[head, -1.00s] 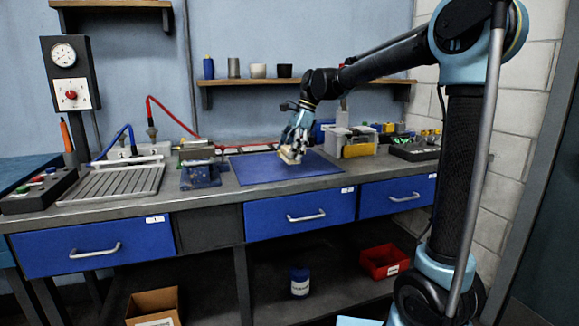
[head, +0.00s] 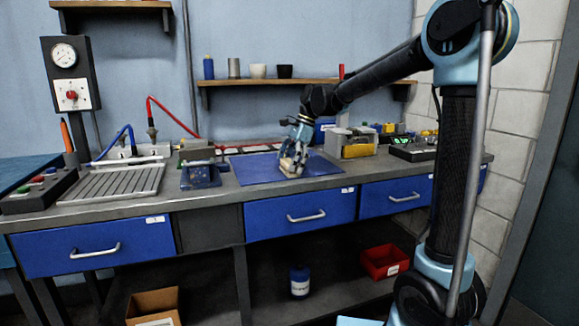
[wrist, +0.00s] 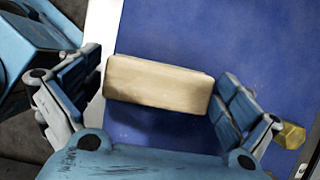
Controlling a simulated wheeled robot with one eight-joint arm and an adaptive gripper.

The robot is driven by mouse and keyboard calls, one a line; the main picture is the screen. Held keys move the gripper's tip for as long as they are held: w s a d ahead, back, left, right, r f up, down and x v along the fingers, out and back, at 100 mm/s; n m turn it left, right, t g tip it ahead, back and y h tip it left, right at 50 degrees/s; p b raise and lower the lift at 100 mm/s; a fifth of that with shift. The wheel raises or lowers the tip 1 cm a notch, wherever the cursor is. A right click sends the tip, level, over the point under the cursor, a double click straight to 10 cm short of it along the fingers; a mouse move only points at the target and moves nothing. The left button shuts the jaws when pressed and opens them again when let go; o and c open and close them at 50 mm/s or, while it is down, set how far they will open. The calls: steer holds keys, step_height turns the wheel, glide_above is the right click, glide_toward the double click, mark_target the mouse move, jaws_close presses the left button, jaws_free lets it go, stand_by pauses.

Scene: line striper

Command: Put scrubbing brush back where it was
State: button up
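The scrubbing brush (head: 289,167) shows as a pale wooden block at the blue mat on the workbench. In the wrist view the brush (wrist: 158,84) lies lengthwise between my two fingers, its ends at the finger pads. My gripper (head: 293,157) points down over the mat and is shut on the brush; the wrist view shows my gripper (wrist: 160,88) from above. The blue mat (head: 250,168) lies beneath, with a dark shadow below the block. The bristles are hidden. I cannot tell whether the brush touches the mat.
A grey and yellow container (head: 358,148) stands right of the mat, and a blue vise-like fixture (head: 201,174) left of it. A small yellow object (wrist: 290,135) shows beyond my right finger. A shelf (head: 250,82) with cups runs behind. The left of the mat is clear.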

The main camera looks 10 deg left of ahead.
stand_by(0.3)
steer(key=v, duration=1.1)
steer(key=s+d+f+n+t, duration=0.1)
steer(key=s+d, duration=0.1)
steer(key=d, duration=0.4)
steer(key=s+d+f+n, duration=0.2)
steer(key=d, duration=0.4)
steer(key=s+d+f+n+t+h, duration=0.3)
steer(key=s+d+f+n, duration=0.5)
steer(key=s+d+f, duration=1.3)
steer(key=d+f+h, duration=0.1)
steer(key=d+f, duration=0.2)
steer(key=shift+s+d+f+n+t, duration=0.25)
steer(key=shift+d+f+n+t, duration=0.05)
steer(key=shift+d+f+n, duration=0.1)
